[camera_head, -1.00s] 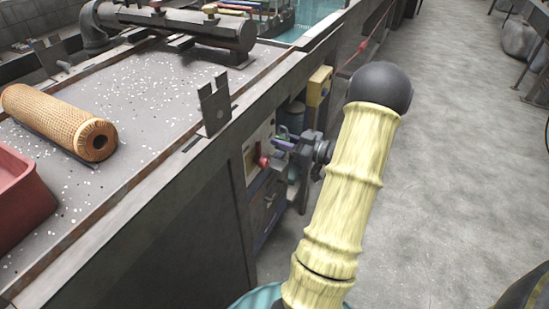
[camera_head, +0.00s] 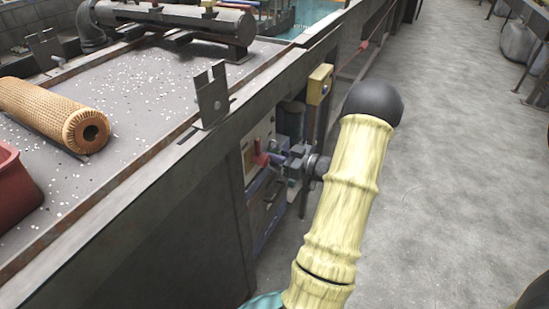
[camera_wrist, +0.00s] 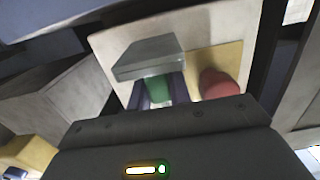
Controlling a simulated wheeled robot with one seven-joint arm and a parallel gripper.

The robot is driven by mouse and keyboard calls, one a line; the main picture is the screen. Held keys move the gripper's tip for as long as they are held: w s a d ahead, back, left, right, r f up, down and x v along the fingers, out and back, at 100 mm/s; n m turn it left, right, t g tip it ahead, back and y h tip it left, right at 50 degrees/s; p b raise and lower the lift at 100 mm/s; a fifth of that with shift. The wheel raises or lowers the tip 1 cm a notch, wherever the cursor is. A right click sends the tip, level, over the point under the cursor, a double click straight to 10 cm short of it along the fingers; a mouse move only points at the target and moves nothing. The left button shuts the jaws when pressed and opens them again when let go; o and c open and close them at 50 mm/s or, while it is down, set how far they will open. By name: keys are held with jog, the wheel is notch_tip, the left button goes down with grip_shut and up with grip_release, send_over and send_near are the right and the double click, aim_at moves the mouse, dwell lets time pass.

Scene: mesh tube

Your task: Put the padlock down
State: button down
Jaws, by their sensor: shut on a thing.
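In the wrist view, my gripper (camera_wrist: 159,97) has its two purple fingers shut on a small green thing (camera_wrist: 157,87), which I take to be the padlock; only part of it shows. A grey metal block or plate (camera_wrist: 147,57) lies just beyond and over it, and I cannot tell whether they touch. In the head view, my gripper (camera_head: 284,160) is at the side of the bench, close to a pale panel. The padlock cannot be made out there.
The pale panel (camera_wrist: 200,50) bears a red knob (camera_wrist: 218,83) right of my fingers; the red part also shows in the head view (camera_head: 261,159). A yellow block (camera_head: 320,84) stands beyond. The bench (camera_head: 150,90) holds an orange mesh tube (camera_head: 45,108).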

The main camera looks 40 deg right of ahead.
jog(key=shift+f, duration=0.2)
jog(key=c, duration=1.3)
grip_release()
jog(key=shift+r, duration=0.25)
jog(key=p+v, duration=0.3)
jog(key=v, duration=0.9)
